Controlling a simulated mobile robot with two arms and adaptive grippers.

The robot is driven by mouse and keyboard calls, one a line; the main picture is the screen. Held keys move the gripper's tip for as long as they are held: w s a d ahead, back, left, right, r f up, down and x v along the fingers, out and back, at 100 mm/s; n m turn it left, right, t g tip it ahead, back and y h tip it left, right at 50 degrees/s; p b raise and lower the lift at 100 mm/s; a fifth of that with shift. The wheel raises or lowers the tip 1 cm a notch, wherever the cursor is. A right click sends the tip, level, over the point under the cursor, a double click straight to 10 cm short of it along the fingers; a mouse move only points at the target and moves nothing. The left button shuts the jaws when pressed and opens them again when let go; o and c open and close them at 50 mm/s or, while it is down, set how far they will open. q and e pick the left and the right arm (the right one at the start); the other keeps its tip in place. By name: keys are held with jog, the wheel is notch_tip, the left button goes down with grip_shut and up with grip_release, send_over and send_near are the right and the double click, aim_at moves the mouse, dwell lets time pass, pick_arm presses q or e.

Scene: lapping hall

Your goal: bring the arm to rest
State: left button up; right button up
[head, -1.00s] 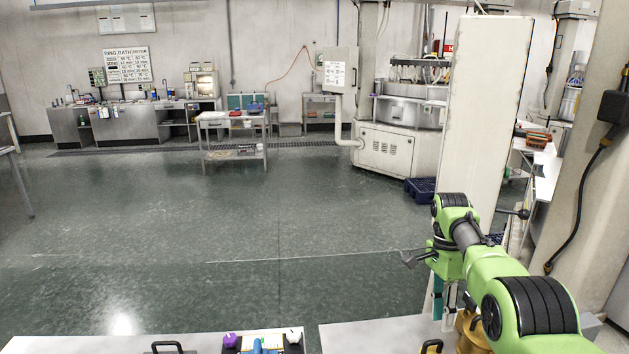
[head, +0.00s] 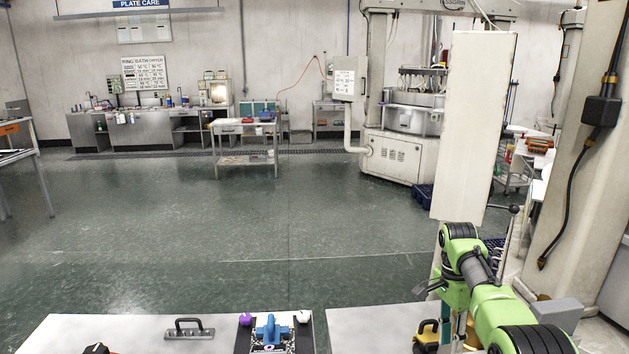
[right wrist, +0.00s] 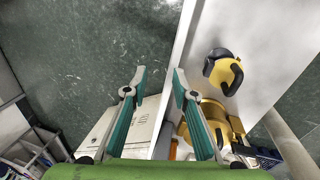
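My right arm, green with black ribbed joint covers, comes in from the lower right of the head view. Its gripper (head: 430,288) hangs above the right part of the bench, partly hidden by the arm. In the right wrist view, the two grey and teal fingers of the right gripper (right wrist: 159,72) stand apart with nothing between them. A tall pale panel rises behind the arm. My left arm and gripper do not show.
The white bench (head: 120,335) carries a black handle (head: 188,328), a blue tool (head: 270,330) and a yellow-and-black item (head: 427,335), close below the right gripper. A pillar (head: 580,180) stands right of the arm. The floor beyond is open up to a trolley (head: 245,128).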

jog(key=s+a+f+n+t+h, duration=0.1)
jog(key=s+a+f+n+t, duration=0.2)
jog(key=s+f+n, duration=1)
jog(key=s+a+r+n+t+y, duration=0.15)
jog(key=s+a, duration=0.25)
jog(key=s, duration=0.8)
jog(key=s+a+n+t, duration=0.1)
jog(key=s+a+n, duration=0.25)
jog(key=s, duration=0.85)
notch_tip(320, 180, down, 27)
jog(key=s+g, duration=0.1)
jog(key=s, duration=0.2)
jog(key=s+d+f+g+b, duration=0.1)
jog(key=s+d+f, duration=0.1)
jog(key=s+f, duration=1.4)
jog(key=shift+s+d+f, duration=0.15)
jog(key=shift+s+f, duration=0.05)
jog(key=shift+s, duration=0.05)
